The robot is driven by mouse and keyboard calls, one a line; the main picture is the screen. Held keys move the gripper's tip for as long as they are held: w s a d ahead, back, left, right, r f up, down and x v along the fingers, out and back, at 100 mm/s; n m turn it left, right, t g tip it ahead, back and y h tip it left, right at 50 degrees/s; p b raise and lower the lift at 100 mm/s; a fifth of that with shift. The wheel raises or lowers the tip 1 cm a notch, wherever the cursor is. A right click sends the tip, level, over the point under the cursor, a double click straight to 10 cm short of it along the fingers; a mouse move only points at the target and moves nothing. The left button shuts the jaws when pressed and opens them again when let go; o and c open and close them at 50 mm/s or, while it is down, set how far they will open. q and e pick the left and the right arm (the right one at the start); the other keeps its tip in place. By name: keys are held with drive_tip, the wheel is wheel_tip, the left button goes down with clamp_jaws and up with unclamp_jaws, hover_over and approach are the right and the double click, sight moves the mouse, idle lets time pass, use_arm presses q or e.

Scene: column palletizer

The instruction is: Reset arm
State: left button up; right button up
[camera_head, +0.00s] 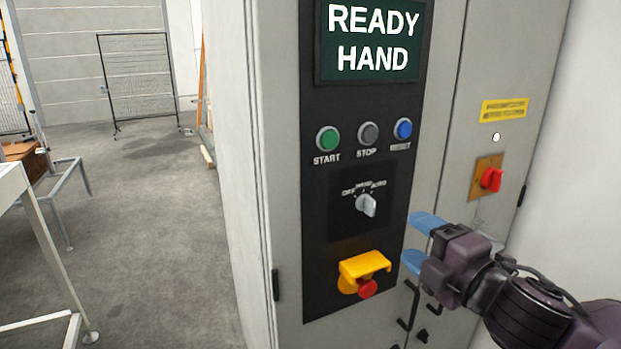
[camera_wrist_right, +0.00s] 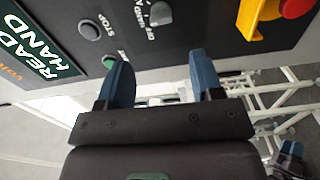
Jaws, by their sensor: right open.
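My right gripper (camera_head: 416,241) is open and empty in front of the right side of the control panel (camera_head: 318,225). Its two blue fingers point left, apart from each other. In the wrist view my right gripper (camera_wrist_right: 160,80) has its fingers spread with nothing between them, near the buttons and the selector knob (camera_wrist_right: 160,13). The blue reset button (camera_head: 403,129) is above it in the head view. What looks like my left gripper (camera_wrist_right: 290,150) shows small at the lower right of the wrist view; its jaw opening is unclear. It is not in the head view.
The screen (camera_head: 373,40) reads READY HAND. Green start (camera_head: 327,139) and grey stop (camera_head: 368,133) buttons sit below it. A yellow-guarded red emergency button (camera_head: 367,288) and red rotary switch (camera_head: 491,180) protrude near my gripper. Open floor (camera_head: 150,230) lies left of the cabinet.

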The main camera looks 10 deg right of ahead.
drive_tip(key=w+d+f+m+g+h, duration=0.1)
drive_tip(key=d+f+m, duration=0.1)
drive_tip(key=f+m, duration=0.6)
drive_tip(key=w+d+f+m+h, duration=0.1)
drive_tip(key=d+f+m, duration=0.25)
drive_tip(key=f, duration=0.85)
drive_tip(key=s+d+f+m+g+h, duration=0.1)
drive_tip(key=s+f+m+g+h, duration=0.3)
drive_tip(key=s+f+m, duration=0.5)
drive_tip(key=s+f, duration=0.9)
drive_tip(key=f, duration=0.4)
drive_tip(key=shift+b, duration=0.35)
drive_tip(key=shift+m, duration=0.25)
